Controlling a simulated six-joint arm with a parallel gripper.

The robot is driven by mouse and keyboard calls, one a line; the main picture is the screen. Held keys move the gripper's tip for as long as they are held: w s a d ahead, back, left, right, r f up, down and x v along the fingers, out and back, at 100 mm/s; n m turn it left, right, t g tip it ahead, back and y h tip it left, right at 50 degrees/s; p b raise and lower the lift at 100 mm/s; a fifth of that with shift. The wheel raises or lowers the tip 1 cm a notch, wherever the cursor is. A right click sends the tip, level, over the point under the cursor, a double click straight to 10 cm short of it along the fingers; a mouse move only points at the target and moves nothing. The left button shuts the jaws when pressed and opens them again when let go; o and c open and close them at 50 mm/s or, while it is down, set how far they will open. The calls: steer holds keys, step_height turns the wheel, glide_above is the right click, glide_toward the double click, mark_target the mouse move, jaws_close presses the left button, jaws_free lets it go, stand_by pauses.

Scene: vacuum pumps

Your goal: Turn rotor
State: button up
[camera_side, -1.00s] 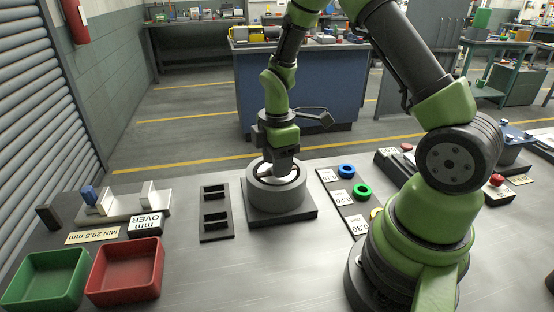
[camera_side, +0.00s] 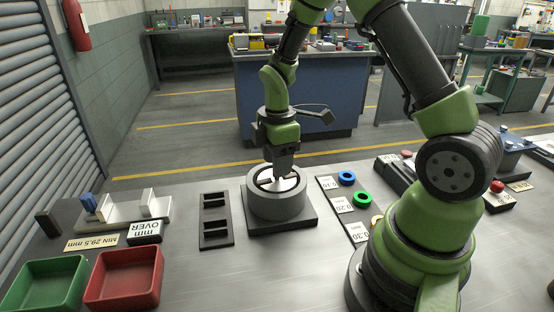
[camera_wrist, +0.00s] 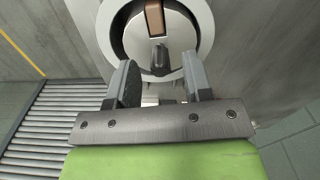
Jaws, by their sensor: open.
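The pump housing (camera_side: 277,203) is a grey round body on a dark square base. Its open top faces up and holds the rotor (camera_side: 279,183), a light round disc. In the wrist view the rotor (camera_wrist: 188,48) shows inside the pale housing ring (camera_wrist: 108,40), with a brown slot piece near its top and a dark upright piece at its middle. My gripper (camera_side: 281,175) points down at the housing top. In the wrist view my gripper (camera_wrist: 160,85) is open, its two fingers on either side of the dark middle piece. Whether they touch it I cannot tell.
A dark slotted rack (camera_side: 216,220) stands left of the pump. A shim board with a blue ring (camera_side: 347,177) and a green ring (camera_side: 362,190) lies to the right. A green bin (camera_side: 42,284), a red bin (camera_side: 124,278) and a gauge stand (camera_side: 125,210) are at the left.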

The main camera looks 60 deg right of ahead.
steer(key=shift+r, duration=2.95)
steer(key=s+a+r+m+t+y, duration=0.2)
steer(key=s+a+r+m+t, duration=0.5)
steer(key=s+a+r+m, duration=0.3)
steer(key=shift+s+r+m, duration=2.05)
steer(key=shift+s+m, duration=0.1)
steer(key=shift+m, duration=0.35)
